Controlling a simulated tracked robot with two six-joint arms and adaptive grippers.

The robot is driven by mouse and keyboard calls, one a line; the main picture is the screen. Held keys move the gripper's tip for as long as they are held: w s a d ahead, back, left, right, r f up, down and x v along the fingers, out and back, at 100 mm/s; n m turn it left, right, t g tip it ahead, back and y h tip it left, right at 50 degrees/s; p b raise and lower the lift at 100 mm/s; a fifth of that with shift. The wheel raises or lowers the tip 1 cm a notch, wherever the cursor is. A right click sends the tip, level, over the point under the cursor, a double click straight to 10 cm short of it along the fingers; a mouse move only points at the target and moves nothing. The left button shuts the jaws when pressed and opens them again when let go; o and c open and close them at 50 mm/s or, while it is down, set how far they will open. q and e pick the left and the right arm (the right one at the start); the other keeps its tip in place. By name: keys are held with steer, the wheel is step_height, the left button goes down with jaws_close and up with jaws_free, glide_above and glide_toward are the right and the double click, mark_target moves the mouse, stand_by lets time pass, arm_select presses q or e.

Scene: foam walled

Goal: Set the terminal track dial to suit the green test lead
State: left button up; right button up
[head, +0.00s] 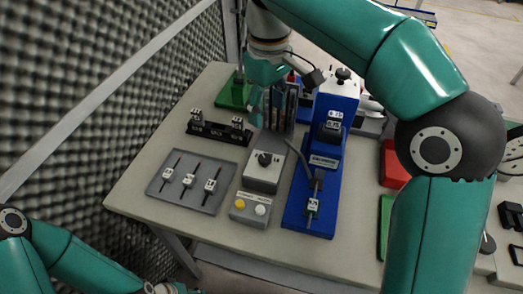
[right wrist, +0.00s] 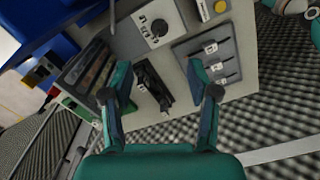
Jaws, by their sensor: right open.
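A grey box (head: 262,178) with a black knob (head: 264,159) and small marks stands mid-table; the knob also shows in the right wrist view (right wrist: 159,27). The marks are too small to read. A blue press (head: 336,112) has another black knob (head: 343,73) on top. A lead with a white tag and some green (head: 312,207) lies on the press's blue base. My right gripper (head: 262,103) is open and empty, above the back of the table behind the grey box; its spread fingers show in the right wrist view (right wrist: 157,82).
A grey tray (head: 163,187) holds three tagged leads. A black block (head: 217,133), a tool rack (head: 279,104) and a green stand (head: 234,95) stand behind. Red and green items lie right, partly behind my right arm.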

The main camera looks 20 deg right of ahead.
mark_target(265, 158)
steer(key=f+b, duration=0.1)
steer(key=f, duration=0.7)
steer(key=f+b, duration=0.1)
steer(key=f, duration=0.7)
steer(key=shift+w+f, duration=0.2)
steer(key=shift+f, duration=0.05)
